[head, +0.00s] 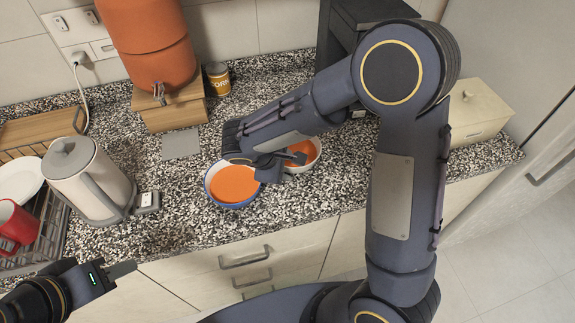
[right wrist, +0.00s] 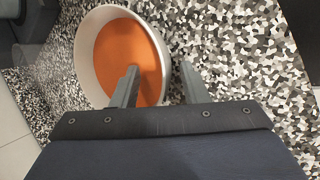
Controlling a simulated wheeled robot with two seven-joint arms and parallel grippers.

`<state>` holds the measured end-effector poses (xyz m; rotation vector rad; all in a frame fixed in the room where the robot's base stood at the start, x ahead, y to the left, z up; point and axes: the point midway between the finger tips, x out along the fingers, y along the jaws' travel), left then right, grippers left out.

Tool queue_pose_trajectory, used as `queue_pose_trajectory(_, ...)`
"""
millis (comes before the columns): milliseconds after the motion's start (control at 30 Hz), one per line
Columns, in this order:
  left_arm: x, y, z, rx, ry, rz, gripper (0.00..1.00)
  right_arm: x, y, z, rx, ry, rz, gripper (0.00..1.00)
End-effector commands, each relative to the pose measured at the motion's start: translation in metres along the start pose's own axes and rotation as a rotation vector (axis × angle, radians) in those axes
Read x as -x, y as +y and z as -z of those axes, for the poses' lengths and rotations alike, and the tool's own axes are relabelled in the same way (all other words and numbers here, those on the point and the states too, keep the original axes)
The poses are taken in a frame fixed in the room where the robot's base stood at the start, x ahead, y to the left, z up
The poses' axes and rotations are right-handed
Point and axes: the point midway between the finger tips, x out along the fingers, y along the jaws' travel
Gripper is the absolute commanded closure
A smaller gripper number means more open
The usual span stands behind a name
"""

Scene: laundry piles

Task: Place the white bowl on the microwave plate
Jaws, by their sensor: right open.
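The white bowl (head: 315,164), orange inside, stands on the speckled counter, partly hidden by my right gripper (head: 297,160). In the right wrist view the white bowl (right wrist: 88,58) lies under the open right gripper (right wrist: 160,72). One finger is over the bowl's orange inside and the other is beyond its right rim. I cannot tell whether they touch it. A second bowl, blue outside (head: 233,186) and orange inside, stands just left of the white one. My left gripper (head: 130,268) is at the lower left, away from the bowls; its opening is unclear. No microwave plate is in view.
A kettle (head: 90,180) and a dish rack (head: 45,238) with a red mug (head: 15,222) stand at left. An orange dispenser (head: 150,45) on a wooden stand and a can (head: 217,78) are behind. A cream box (head: 475,112) is at right. Counter (head: 180,225) in front is clear.

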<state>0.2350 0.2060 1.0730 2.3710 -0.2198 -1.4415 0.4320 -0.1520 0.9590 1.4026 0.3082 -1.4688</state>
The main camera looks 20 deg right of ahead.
Motion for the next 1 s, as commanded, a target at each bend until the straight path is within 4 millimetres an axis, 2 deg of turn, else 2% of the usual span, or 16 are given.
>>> queue_pose_trajectory(300, -0.004, -0.002, -0.003, 0.0, -0.001, 0.0, 0.64, 0.069, 0.0, 0.002, 0.0, 0.007, -0.003, 0.6)
queue_pose_trajectory(500, -0.005, -0.002, -0.003, 0.0, -0.001, 0.0, 0.64, 0.098, -0.001, 0.001, 0.002, 0.004, -0.002, 0.6)
queue_pose_trajectory(633, -0.006, -0.003, -0.003, 0.0, -0.001, 0.0, 0.64, 0.106, -0.001, 0.0, 0.001, 0.002, 0.0, 0.6)
queue_pose_trajectory(833, -0.005, -0.002, -0.003, 0.0, -0.001, 0.0, 0.64, 0.107, 0.001, -0.006, -0.017, 0.007, 0.017, 0.6)
queue_pose_trajectory(933, -0.005, -0.002, -0.003, 0.0, -0.001, 0.0, 0.64, 0.103, 0.003, -0.029, -0.083, 0.029, 0.081, 0.6)
queue_pose_trajectory(1000, -0.005, -0.002, -0.003, 0.0, -0.001, 0.0, 0.64, 0.1, 0.001, -0.053, -0.162, 0.058, 0.153, 0.6)
